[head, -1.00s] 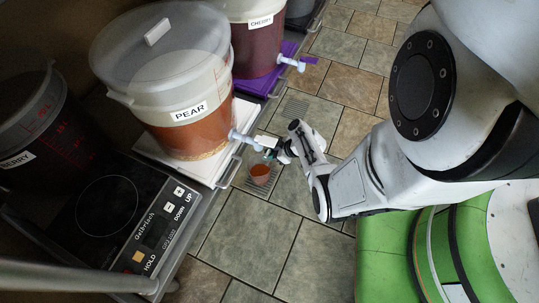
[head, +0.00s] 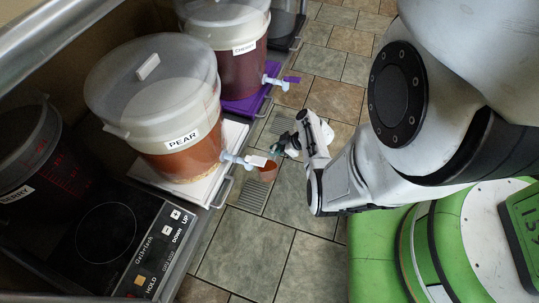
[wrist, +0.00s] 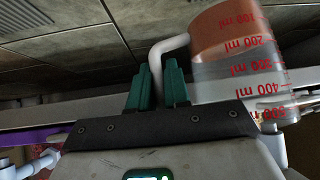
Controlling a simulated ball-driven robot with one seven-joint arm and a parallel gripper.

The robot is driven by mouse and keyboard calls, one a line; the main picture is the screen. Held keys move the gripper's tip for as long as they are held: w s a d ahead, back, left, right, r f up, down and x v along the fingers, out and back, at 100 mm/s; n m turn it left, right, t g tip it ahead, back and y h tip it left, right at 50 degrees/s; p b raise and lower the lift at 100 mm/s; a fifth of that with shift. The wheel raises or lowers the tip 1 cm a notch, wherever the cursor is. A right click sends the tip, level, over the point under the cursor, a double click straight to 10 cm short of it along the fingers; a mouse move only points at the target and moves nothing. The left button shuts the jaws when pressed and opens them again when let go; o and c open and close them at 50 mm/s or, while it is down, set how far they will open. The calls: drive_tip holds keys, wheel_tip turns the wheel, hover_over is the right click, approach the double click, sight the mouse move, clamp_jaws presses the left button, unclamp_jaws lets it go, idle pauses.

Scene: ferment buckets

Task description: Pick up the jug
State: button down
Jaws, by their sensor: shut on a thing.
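The jug (wrist: 238,62) is a clear measuring jug with red ml markings. Orange-brown liquid fills its end near the 100 and 200 ml marks in the wrist view. My gripper (wrist: 158,78) has its green fingers closed on either side of the jug's pale handle (wrist: 168,50). In the head view the jug (head: 269,171) hangs above the floor beside the pear bucket's spout (head: 236,158), partly hidden by the spout's end. I cannot tell whether they touch. My gripper (head: 285,147) is just right of the jug there.
The pear bucket (head: 175,140) stands on a white board (head: 215,180) at the counter edge. A cherry bucket (head: 240,75) on a purple board (head: 248,104) is behind it. An induction hob (head: 110,235) sits front left. The tiled floor (head: 240,250) is open.

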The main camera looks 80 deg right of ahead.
drive_tip(key=s+d+r, duration=0.2)
drive_tip(key=s+d, duration=0.2)
drive_tip(key=shift+s+d+r, duration=0.15)
drive_tip(key=shift+s+r, duration=0.05)
drive_tip(key=shift+r, duration=0.15)
idle(0.5)
drive_tip(key=c, duration=1.6)
unclamp_jaws()
drive_tip(key=shift+c, duration=0.2)
clamp_jaws()
